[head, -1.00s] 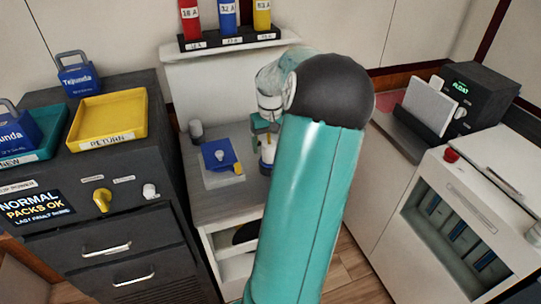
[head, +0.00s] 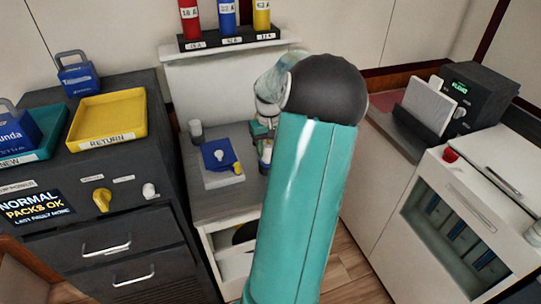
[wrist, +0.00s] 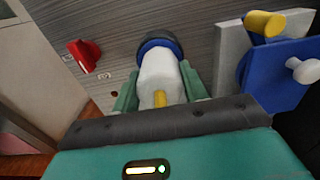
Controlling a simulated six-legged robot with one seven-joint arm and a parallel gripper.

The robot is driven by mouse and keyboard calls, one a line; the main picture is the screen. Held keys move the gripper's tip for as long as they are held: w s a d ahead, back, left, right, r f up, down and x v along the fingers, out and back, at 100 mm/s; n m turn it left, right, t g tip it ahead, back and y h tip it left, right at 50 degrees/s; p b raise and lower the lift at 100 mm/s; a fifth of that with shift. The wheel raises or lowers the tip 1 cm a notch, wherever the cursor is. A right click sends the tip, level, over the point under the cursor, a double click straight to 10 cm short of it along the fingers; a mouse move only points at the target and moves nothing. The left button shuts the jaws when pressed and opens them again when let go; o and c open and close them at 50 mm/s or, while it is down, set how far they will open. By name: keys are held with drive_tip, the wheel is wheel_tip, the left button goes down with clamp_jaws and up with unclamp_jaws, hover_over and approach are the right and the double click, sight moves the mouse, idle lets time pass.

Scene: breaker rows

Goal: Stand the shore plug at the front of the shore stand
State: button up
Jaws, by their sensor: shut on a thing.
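The shore plug (wrist: 158,78) has a white body with a blue ring, a dark end and a yellow strip. In the wrist view it is between the green fingers of my gripper (wrist: 160,88), which is shut on it. In the head view my gripper (head: 262,130) is over the right part of the grey-topped shore stand (head: 215,207). There the plug (head: 265,155) is mostly hidden by my arm. I cannot tell whether the plug touches the top.
A blue square fitting (head: 217,154) with a yellow knob sits on the stand, left of the plug. A red switch (wrist: 84,55) shows in the wrist view. A dark cabinet (head: 105,220) stands at left, a white one (head: 440,165) at right.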

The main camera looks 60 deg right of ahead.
drive_tip(key=shift+r, duration=0.15)
drive_tip(key=shift+r, duration=2.15)
